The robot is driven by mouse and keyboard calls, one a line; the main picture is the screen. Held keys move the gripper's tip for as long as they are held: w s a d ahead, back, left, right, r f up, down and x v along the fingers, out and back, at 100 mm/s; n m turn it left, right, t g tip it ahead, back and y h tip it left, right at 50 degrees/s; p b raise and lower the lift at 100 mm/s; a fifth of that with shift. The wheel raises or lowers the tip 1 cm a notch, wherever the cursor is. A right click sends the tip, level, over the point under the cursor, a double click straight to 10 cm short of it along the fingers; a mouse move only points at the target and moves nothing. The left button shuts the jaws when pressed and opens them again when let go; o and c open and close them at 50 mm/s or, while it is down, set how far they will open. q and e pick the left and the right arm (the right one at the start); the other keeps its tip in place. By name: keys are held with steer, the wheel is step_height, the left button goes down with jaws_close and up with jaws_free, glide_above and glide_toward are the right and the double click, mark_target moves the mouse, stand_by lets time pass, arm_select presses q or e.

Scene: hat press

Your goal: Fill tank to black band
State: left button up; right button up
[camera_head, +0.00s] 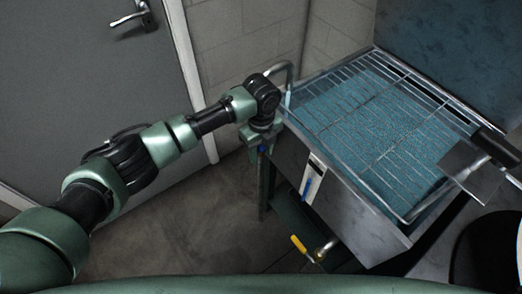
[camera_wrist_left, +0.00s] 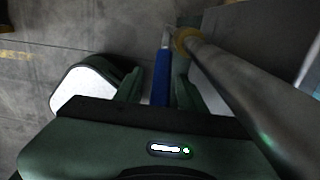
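The tank (camera_head: 340,200) is a steel basin on the right, with blue water (camera_head: 375,130) under a wire rack. A pale gauge strip (camera_head: 313,178) with a blue column is on its front; I cannot make out the black band clearly. A bent pipe (camera_head: 285,73) rises at the tank's left corner. My left gripper (camera_head: 262,142) is beside that corner, at a blue valve handle (camera_head: 262,149). In the left wrist view the blue handle (camera_wrist_left: 161,78) lies between the fingers; whether they grip it is unclear. My right gripper is not in view.
A yellow-handled valve (camera_head: 299,244) sits low under the tank. A flat metal plate with a black handle (camera_head: 495,146) is at the tank's right edge. A grey door (camera_head: 90,80) is at the left, with open floor (camera_head: 185,225) before it. A pipe (camera_wrist_left: 235,85) runs close to the left gripper.

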arm_select(q)
steer(key=shift+f, duration=0.1)
jaws_close()
stand_by(1.4)
